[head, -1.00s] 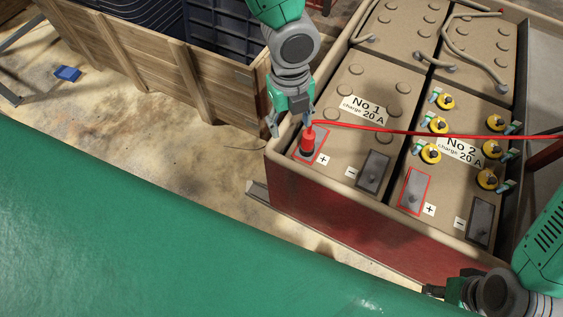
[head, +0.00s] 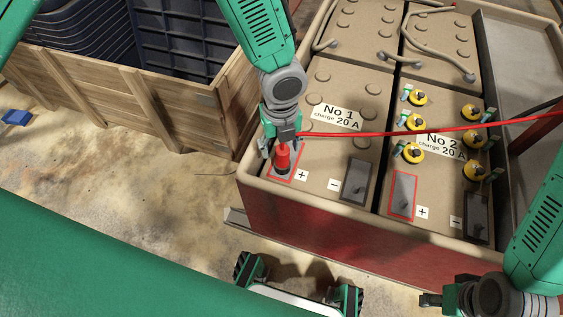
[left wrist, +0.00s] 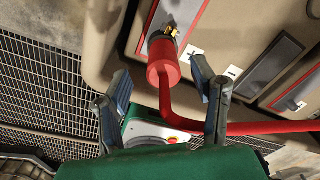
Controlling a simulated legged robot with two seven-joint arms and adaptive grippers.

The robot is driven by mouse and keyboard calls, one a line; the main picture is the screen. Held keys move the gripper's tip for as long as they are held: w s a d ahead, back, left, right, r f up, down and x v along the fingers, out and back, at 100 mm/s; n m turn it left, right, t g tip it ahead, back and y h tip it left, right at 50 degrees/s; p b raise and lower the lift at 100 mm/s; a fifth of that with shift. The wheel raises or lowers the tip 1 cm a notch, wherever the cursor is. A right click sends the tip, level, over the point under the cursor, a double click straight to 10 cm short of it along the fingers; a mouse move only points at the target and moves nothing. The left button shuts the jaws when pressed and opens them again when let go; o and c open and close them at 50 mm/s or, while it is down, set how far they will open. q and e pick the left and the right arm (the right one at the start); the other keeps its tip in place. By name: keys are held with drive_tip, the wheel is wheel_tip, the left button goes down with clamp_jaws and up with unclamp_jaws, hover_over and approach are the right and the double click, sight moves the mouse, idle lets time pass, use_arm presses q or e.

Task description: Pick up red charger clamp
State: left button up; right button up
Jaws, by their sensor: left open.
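The red charger clamp (head: 283,159) stands on the red-outlined plus terminal of battery No 1, with a red cable running from it to the right. It also shows in the left wrist view (left wrist: 163,62), just beyond the fingertips. My left gripper (head: 281,146) is above and around the top of the clamp in the head view. In the left wrist view its two fingers (left wrist: 160,84) are spread apart, one on each side of the clamp's line, not closed on it. My right gripper (head: 430,300) is at the lower right, away from the clamp; its fingers are too small to judge.
Battery No 2 (head: 437,190) has several yellow caps with blue-green levers. The battery crate's red front wall (head: 330,233) borders the floor. A wooden crate (head: 110,95) with dark bins stands to the left. A blue object (head: 16,117) lies on the floor.

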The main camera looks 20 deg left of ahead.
use_arm(q)
drive_tip(key=f, duration=0.3)
drive_tip(key=shift+w+d+b, duration=0.1)
drive_tip(key=shift+d+b, duration=0.1)
drive_tip(key=shift+b, duration=0.2)
drive_tip(key=shift+d+r, duration=0.15)
drive_tip(key=shift+r, duration=0.05)
drive_tip(key=shift+c, duration=0.8)
drive_tip(key=c, duration=0.7)
drive_tip(key=shift+a, duration=0.2)
clamp_jaws()
